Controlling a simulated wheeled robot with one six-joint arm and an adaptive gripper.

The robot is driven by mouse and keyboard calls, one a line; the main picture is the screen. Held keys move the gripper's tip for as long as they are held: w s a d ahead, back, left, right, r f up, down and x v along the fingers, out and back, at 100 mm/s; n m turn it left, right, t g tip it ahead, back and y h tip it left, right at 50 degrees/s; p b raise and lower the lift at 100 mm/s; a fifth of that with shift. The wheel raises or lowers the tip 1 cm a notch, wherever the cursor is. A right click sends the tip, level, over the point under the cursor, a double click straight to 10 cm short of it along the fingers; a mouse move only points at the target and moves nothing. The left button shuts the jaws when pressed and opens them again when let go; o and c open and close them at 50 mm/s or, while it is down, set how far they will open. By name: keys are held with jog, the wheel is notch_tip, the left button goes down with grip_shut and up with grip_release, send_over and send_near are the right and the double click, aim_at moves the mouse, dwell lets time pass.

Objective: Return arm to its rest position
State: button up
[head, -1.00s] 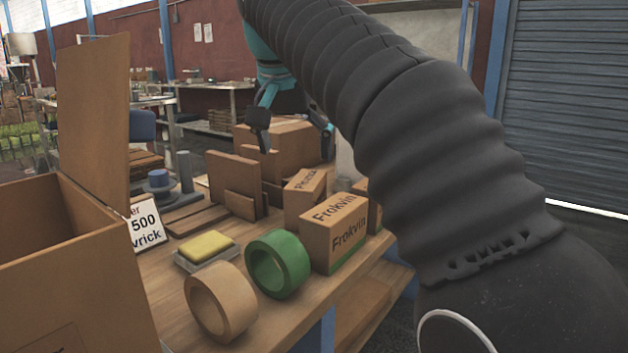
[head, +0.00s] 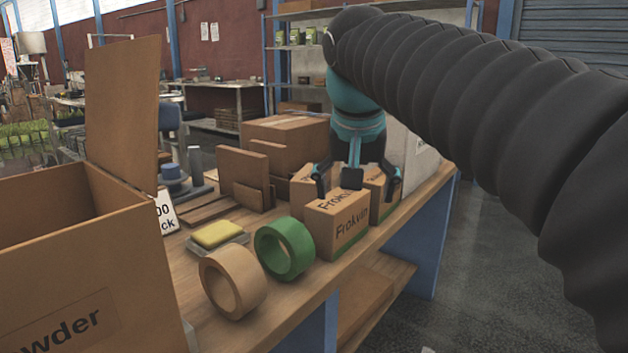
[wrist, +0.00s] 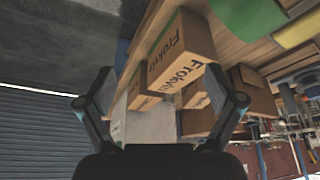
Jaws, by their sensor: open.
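My gripper (head: 357,182) is teal and black and hangs at the end of my ribbed dark arm, over the right part of the workbench in the head view. Its fingers are spread wide apart with nothing between them. It appears just above or behind the Frokvin boxes (head: 337,224); I cannot tell the exact gap. In the wrist view, the open fingers (wrist: 161,100) frame a Frokvin box (wrist: 182,55), which lies beyond them and is not held.
A large open cardboard box (head: 90,250) stands at the left of the wooden bench (head: 262,312). A green tape roll (head: 284,248), a tan roll (head: 232,282) and a yellow sponge (head: 216,233) lie near the boxes. Open floor (head: 480,270) is right of the bench.

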jog(key=s+d+f, duration=0.4)
jog(key=s+f, duration=0.4)
jog(key=f, duration=0.3)
jog(key=s+d+f+n+t, duration=0.1)
jog(key=s+d+f, duration=0.4)
jog(key=s+f, duration=0.4)
notch_tip(320, 180, down, 3)
jog(key=shift+d+n+y, duration=0.25)
jog(key=shift+n+y, duration=0.05)
jog(key=shift+s, duration=0.1)
